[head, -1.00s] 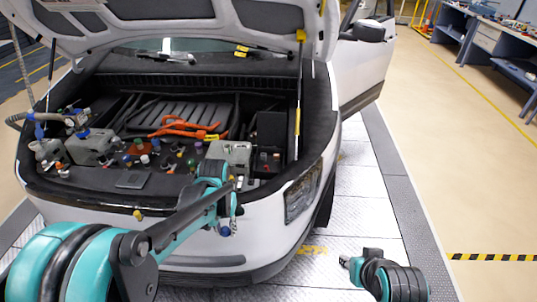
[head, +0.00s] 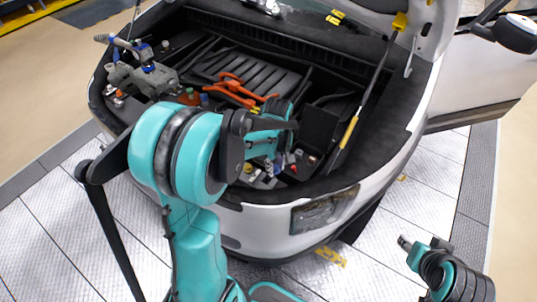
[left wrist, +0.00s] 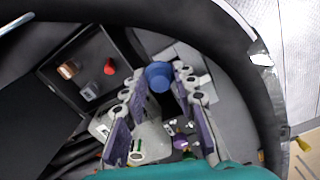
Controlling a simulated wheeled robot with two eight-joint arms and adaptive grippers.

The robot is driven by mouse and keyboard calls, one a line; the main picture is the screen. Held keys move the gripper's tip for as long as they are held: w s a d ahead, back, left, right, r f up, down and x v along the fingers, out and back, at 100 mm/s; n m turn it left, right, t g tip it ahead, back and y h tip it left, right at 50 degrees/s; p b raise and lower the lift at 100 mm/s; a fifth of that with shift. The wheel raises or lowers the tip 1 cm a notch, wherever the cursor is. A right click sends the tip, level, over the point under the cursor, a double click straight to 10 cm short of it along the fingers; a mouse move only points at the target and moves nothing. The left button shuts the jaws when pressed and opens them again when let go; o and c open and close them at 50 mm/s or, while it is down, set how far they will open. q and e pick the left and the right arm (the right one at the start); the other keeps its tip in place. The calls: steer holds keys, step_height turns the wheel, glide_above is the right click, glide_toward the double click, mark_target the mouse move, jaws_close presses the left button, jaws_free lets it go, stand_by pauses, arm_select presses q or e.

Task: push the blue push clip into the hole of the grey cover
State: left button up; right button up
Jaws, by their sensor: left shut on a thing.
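In the left wrist view the blue push clip (left wrist: 160,77) shows as a round blue body between the purple-padded fingers of my left gripper (left wrist: 155,90), which is shut on it. In the head view my left gripper (head: 272,168) is over the front right of the engine bay, partly behind my own arm; I cannot make out the clip there. A pale grey surface (left wrist: 206,62) lies beyond the clip in the wrist view; I cannot tell whether it is the grey cover, and no hole shows. My right gripper (head: 405,243) is low at the right, away from the car; its jaws are too small to read.
A dark tray (left wrist: 58,72) with a red cap (left wrist: 109,66) and other small parts lies beside the left gripper. Orange hoses (head: 235,90) cross the bay. A hood strut (head: 365,95) rises at its right. The headlight (head: 325,210) sits below the bay's front edge.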

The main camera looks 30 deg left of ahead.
mark_target(266, 181)
arm_select(q)
steer(key=a+n, duration=0.1)
steer(key=n, duration=0.1)
steer(key=a+n+p, duration=0.1)
steer(key=n, duration=0.1)
steer(key=a+r+n, duration=0.1)
steer(key=n, duration=0.1)
steer(key=shift+s+a+n, duration=0.15)
steer(key=shift+s+n, duration=0.15)
steer(key=shift+s, duration=0.1)
steer(key=shift+f+b, duration=2.4)
steer(key=shift+f, duration=0.55)
steer(key=shift+f+b, duration=0.95)
steer(key=shift+b, duration=0.1)
steer(key=shift+r, duration=0.2)
